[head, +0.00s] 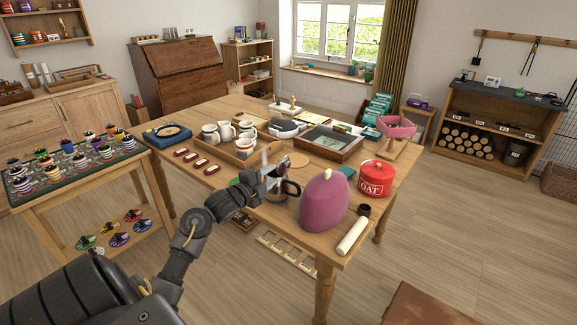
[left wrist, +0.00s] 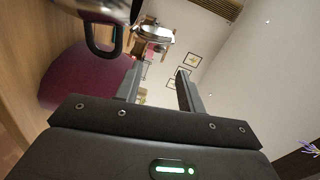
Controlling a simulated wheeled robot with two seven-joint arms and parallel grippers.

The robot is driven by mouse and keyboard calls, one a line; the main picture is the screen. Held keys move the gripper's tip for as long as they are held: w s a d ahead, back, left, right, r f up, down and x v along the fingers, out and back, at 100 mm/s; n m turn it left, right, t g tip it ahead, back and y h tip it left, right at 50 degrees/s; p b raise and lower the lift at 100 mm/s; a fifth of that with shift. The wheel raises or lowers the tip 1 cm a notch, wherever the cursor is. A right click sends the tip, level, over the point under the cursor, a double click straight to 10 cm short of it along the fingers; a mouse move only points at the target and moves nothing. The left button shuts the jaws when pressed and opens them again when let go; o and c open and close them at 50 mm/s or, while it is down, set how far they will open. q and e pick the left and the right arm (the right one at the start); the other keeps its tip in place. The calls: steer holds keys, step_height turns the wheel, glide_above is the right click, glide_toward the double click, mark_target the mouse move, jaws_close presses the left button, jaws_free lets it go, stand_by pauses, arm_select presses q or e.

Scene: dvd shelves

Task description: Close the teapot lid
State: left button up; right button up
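A shiny metal teapot (head: 277,184) with a dark handle (head: 292,190) stands near the front edge of the wooden table in the head view. My left gripper (head: 262,178) is right at its left side and covers part of it. Its lid is too small and too hidden to make out clearly. In the left wrist view the teapot (left wrist: 108,8) is cut off by the top edge, with its dark handle (left wrist: 104,42) below. The two fingers of the left gripper (left wrist: 158,84) are apart with nothing between them. My right gripper is in neither view.
A purple tea cosy (head: 323,202) stands right of the teapot, with a red tin (head: 376,178), a dark cup (head: 364,211) and a pale roll (head: 353,236) beyond it. A wooden tray (head: 234,158) with mugs lies behind the gripper. Open floor (head: 450,230) lies right of the table.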

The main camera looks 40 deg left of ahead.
mark_target(287, 166)
arm_select(q)
steer(key=w, duration=0.8)
steer(key=shift+w+a+f+p, duration=0.15)
steer(key=shift+w+f+p, duration=0.15)
steer(key=shift+w+p, duration=0.1)
steer(key=shift+w+f, duration=0.1)
steer(key=shift+w, duration=0.6)
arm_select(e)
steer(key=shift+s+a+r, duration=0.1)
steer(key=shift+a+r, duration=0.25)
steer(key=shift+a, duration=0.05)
arm_select(q)
steer(key=shift+c, duration=0.2)
jaws_close()
